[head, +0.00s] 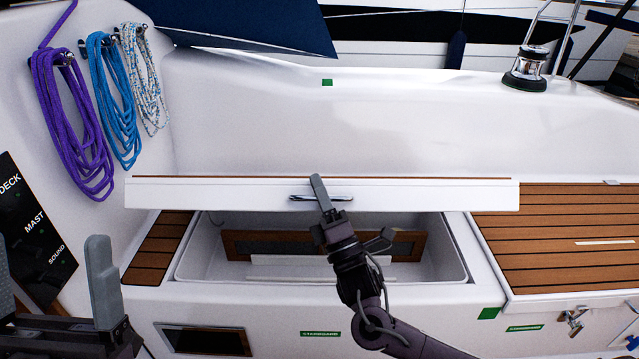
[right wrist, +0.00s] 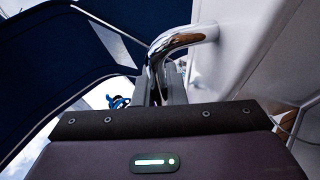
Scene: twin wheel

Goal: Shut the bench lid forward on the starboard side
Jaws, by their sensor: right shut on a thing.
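The bench lid (head: 220,194) in the head view is raised over its locker, seen nearly edge-on as a long white panel with a thin teak line along its top. A chrome handle (head: 300,197) sits at the middle of its near face. My right gripper (head: 320,192) is shut on this handle; the right wrist view shows the bent chrome bar (right wrist: 188,38) between its fingers (right wrist: 165,88). Below the lid, the white locker opening (head: 455,262) is uncovered. My left gripper (head: 52,280) is open and empty at the lower left, its fingers wide apart.
A teak-slatted bench top (head: 560,255) lies to the right, with a latch (head: 572,320) below it. Purple (head: 70,125), blue (head: 115,100) and white (head: 145,80) rope coils hang at the left. A winch (head: 527,70) stands on the coaming at the upper right.

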